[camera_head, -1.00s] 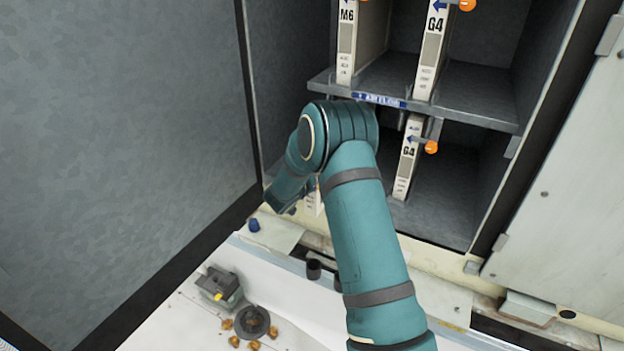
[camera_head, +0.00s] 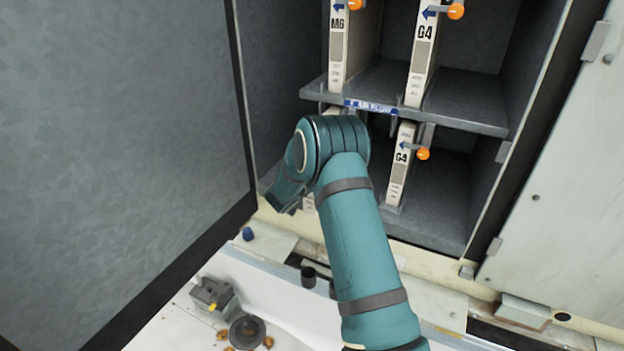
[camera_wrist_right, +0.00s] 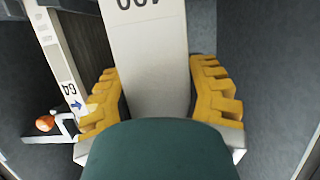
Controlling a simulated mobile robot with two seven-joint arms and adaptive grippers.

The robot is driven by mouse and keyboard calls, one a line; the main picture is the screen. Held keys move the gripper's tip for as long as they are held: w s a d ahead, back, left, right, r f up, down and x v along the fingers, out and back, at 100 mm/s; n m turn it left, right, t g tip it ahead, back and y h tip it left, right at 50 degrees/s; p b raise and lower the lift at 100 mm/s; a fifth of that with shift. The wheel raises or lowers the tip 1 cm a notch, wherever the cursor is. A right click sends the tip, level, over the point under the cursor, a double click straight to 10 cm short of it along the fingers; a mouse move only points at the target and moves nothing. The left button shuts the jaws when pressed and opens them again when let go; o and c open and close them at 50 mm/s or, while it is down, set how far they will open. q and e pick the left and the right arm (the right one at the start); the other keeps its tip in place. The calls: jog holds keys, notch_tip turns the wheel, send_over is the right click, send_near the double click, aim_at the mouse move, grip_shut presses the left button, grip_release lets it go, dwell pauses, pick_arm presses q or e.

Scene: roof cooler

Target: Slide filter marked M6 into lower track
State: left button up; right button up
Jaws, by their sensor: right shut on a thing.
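My right gripper (camera_wrist_right: 158,75) is shut on a pale filter (camera_wrist_right: 150,40) in the right wrist view. Its yellow fingers press both sides, and upside-down digits show on it. In the head view my arm hides the gripper and most of this filter; a pale strip (camera_head: 309,203) shows beside the arm in the lower compartment. Its grade mark is not readable. A filter marked M6 (camera_head: 338,50) stands at the left of the upper compartment. The lower track is mostly hidden behind my arm. My left gripper is not in view.
An upper G4 filter (camera_head: 421,52) and a lower G4 filter (camera_head: 400,168) stand to the right, with orange knobs. The shelf (camera_head: 465,116) divides the compartments. A grey wall (camera_head: 120,120) is close at left. A grey box (camera_head: 213,296) and a dark cup (camera_head: 246,331) stand below.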

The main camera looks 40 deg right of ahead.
jog(key=w+d, duration=0.2)
jog(key=d, duration=0.3)
jog(key=shift+w+d, duration=0.15)
jog(key=shift+d, duration=0.15)
dwell(0.5)
jog(key=w+d+p, duration=0.1)
jog(key=w+d, duration=0.1)
jog(key=d, duration=0.4)
jog(key=shift+w+d, duration=0.2)
jog(key=shift+w, duration=0.15)
dwell(0.4)
jog(key=shift+d, duration=0.15)
jog(key=d, duration=0.1)
jog(key=w+d, duration=0.1)
jog(key=d, duration=0.2)
jog(key=shift+w, duration=0.4)
dwell(0.3)
